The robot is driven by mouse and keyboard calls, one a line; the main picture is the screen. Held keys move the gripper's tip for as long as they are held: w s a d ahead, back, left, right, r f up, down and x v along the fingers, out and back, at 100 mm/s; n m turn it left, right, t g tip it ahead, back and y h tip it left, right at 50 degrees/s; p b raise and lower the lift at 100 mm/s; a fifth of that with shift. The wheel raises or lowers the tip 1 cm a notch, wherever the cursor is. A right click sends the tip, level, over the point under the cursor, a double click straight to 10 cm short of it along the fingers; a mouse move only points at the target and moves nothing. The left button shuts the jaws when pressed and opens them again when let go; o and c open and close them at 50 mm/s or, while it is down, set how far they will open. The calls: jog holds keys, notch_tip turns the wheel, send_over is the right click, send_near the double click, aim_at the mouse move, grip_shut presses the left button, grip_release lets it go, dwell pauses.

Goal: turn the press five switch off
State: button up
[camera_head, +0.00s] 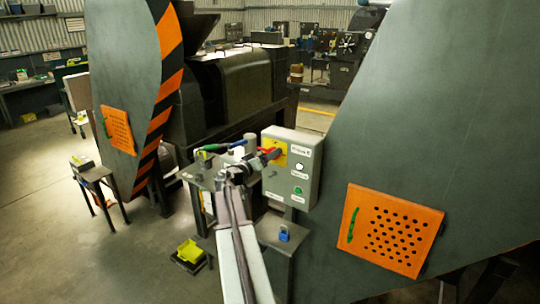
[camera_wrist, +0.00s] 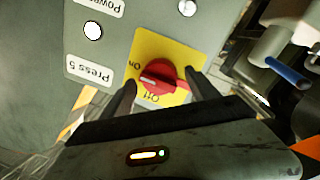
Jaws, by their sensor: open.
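The press five switch is a red rotary knob (camera_wrist: 160,77) on a yellow plate (camera_wrist: 190,52) marked ON and OFF, beside a "Press 5" label (camera_wrist: 89,70). In the wrist view its white mark lies at the knob's left, near the ON and OFF lettering; I cannot tell exactly which it marks. In the head view the red knob (camera_head: 272,154) is partly hidden by my gripper (camera_head: 262,160). In the wrist view my gripper (camera_wrist: 162,79) is open, with one dark finger on each side of the knob. I cannot tell whether the fingers touch it.
The grey control box (camera_head: 310,170) also carries a white lamp (camera_head: 299,167) and a green button (camera_head: 298,190). A large grey machine panel with an orange perforated hatch (camera_head: 388,230) stands close on the right. A small table with a blue item (camera_head: 284,235) is below the box.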

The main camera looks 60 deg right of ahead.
jog(key=c, duration=1.4)
jog(key=shift+o, duration=0.2)
jog(key=shift+d+r, duration=0.1)
jog(key=shift+r, duration=0.1)
jog(key=shift+f, duration=0.2)
jog(key=shift+f+n+b, duration=0.2)
jog(key=shift+n+b, duration=0.1)
jog(key=shift+n, duration=0.6)
jog(key=n, duration=0.3)
jog(key=n+b, duration=0.1)
jog(key=n, duration=0.2)
jog(key=shift+a+f+h, duration=0.1)
jog(key=shift+a+h, duration=0.1)
jog(key=shift+h, duration=0.1)
jog(key=n+b, duration=0.1)
jog(key=n, duration=0.5)
jog(key=shift+t, duration=0.4)
jog(key=shift+s+f+n+t, duration=0.1)
jog(key=shift+n+t, duration=0.4)
jog(key=shift+n, duration=2.1)
